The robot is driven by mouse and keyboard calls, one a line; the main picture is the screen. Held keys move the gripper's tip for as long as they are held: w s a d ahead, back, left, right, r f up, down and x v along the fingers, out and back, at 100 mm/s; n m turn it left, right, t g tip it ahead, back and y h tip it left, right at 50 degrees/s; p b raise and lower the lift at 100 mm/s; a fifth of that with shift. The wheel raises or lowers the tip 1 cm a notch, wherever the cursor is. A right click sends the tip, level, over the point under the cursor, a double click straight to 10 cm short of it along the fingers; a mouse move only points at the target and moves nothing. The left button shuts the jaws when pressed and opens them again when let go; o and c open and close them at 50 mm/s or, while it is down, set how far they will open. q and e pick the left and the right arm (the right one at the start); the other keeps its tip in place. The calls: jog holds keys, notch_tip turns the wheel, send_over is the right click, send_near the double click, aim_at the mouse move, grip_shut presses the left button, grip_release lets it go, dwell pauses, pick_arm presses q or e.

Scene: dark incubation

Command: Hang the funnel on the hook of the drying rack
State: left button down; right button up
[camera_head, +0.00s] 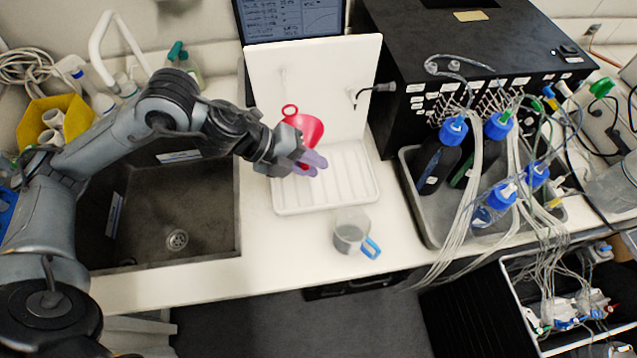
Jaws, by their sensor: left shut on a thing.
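My left gripper (309,163) is shut on the red funnel (307,128) and holds it in front of the white drying rack. The funnel's wide cone faces right and its small ring handle sticks up at the upper left. The drying rack has an upright back panel (325,70) and a ribbed tray (350,178) at its foot. A dark hook (372,90) sticks out at the right side of the panel, apart from the funnel. My right gripper is not in view.
A clear beaker with a blue handle (350,237) stands on the counter before the rack. A dark sink (160,220) lies left. A black instrument (480,50) and a grey tray with capped bottles (430,225) and tubing stand right. The laptop screen (290,18) is behind.

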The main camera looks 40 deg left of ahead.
pick_arm(q)
jog(key=shift+w+r, duration=0.1)
jog(key=shift+w, duration=0.05)
jog(key=shift+w+a+f+b, duration=0.15)
jog(key=shift+w+a+b, duration=0.15)
jog(key=shift+w+a, duration=0.45)
jog(key=shift+w+a+f+b, duration=0.1)
jog(key=shift+w+a+b, duration=0.15)
jog(key=shift+w+a, duration=0.95)
jog(key=shift+a, duration=0.1)
jog(key=shift+w+a, duration=0.15)
jog(key=shift+w+a+f, duration=0.1)
jog(key=shift+w+a, duration=0.45)
dwell(0.6)
dwell(0.4)
jog(key=shift+w+a+f, duration=0.2)
jog(key=shift+w+a, duration=0.15)
dwell(0.5)
